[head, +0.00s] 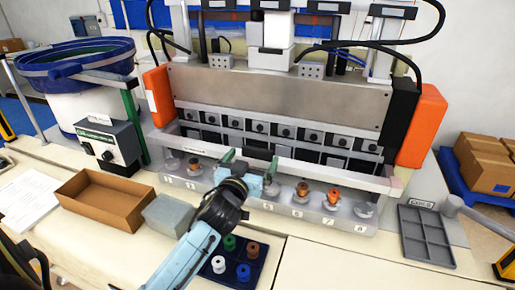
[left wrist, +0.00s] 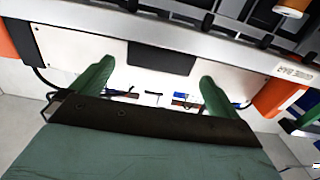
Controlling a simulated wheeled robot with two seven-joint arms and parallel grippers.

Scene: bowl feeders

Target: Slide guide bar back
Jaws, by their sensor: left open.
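The guide bar (head: 335,174) is a long pale bar running across the front of the feeder machine, above the row of numbered stations. In the left wrist view a grey bar (left wrist: 200,33) crosses the top, with a "GUIDE BAR" label at its right end. My left gripper (head: 250,162) is in front of the bar near its middle, its green fingers spread and empty. In the left wrist view the open fingers (left wrist: 156,72) point toward the bar; whether they touch it I cannot tell. My right gripper is not in view.
Numbered stations hold small parts, some orange (head: 333,195). An open brown box (head: 105,202) and a grey block (head: 168,214) stand left of my arm. A dark tray (head: 262,263) with coloured spools lies right of it. A grey compartment tray (head: 427,238) is at right; bare table lies between.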

